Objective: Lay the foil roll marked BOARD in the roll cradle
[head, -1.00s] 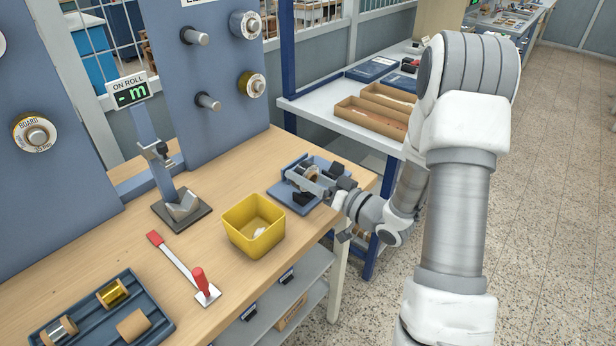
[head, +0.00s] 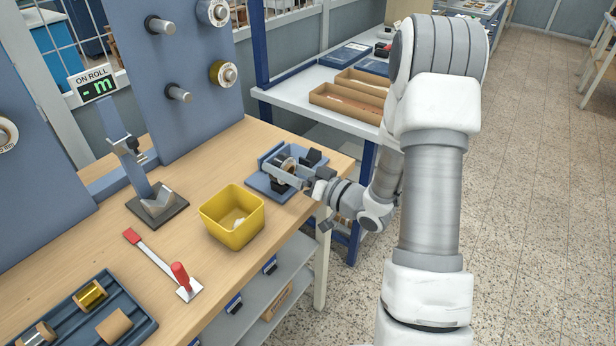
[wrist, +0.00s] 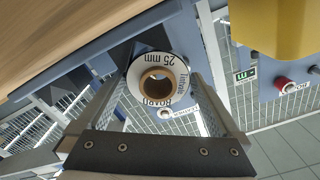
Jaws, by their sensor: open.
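A foil roll (wrist: 136,76) with a white end ring and tan core faces the wrist camera; its ring reads "25 mm" and what looks like BOARD. My gripper (wrist: 153,84) is open, with one finger on each side of the roll. I cannot tell whether the fingers touch it. In the head view the roll (head: 288,164) is at a blue-grey fixture (head: 262,184), seemingly the roll cradle, at the table's right end. My gripper reaches in from the right and hides part of both. How the roll rests there is hard to see.
A yellow bin (head: 232,238) stands left of the fixture. Further left are a red-handled lever (head: 180,278), a gauge post with a V-block (head: 158,205) and a tray of rolls (head: 75,325). Pegs with rolls stick out of the back panel (head: 125,50). A side shelf lies behind.

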